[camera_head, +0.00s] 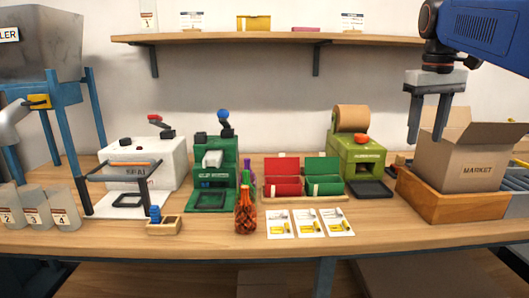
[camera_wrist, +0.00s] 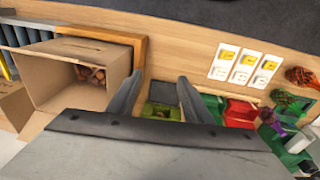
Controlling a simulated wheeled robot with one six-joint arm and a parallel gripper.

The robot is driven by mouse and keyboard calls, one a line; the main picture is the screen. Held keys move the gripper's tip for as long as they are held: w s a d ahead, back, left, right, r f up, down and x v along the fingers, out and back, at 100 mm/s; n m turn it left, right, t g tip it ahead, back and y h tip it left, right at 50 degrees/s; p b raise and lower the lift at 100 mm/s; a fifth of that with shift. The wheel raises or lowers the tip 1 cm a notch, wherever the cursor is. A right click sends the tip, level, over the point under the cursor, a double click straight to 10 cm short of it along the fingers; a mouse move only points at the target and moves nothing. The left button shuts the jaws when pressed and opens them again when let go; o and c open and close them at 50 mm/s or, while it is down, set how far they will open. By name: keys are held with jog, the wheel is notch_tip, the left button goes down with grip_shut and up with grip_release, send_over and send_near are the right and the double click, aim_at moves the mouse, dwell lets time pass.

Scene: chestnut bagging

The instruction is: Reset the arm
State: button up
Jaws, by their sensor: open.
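My gripper (camera_head: 428,115) is open and empty. In the head view it hangs at the right, above the bench and just left of the open cardboard box marked MARKET (camera_head: 465,165). In the wrist view the two fingers (camera_wrist: 158,98) are spread apart with nothing between them. The box (camera_wrist: 50,75) also shows there at the left, with something brown-red and netted inside. The box stands in a wooden tray (camera_head: 455,207). The blue arm above is mine and runs out of the head view at the top right.
A green machine with a brown roll (camera_head: 358,150) stands left of the gripper. Red and green rolls (camera_head: 300,187), a dark green press (camera_head: 212,180), a white sealer (camera_head: 145,165) and a netted bag of chestnuts (camera_head: 245,215) stand further left. A shelf (camera_head: 270,38) runs along the wall.

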jog(key=s+a+f+t, duration=0.1)
jog(key=s+a+f, duration=0.2)
jog(key=s+f, duration=0.4)
jog(key=s+a+f+t, duration=0.1)
jog(key=s+a+f, duration=0.3)
jog(key=s+f, duration=0.4)
jog(key=s+a+f+t+y, duration=0.1)
jog(key=s+a+f, duration=0.2)
jog(key=s+f, duration=0.5)
notch_tip(320, 180, down, 8)
jog(key=shift+a+m+t, duration=0.3)
jog(key=shift+t, duration=0.1)
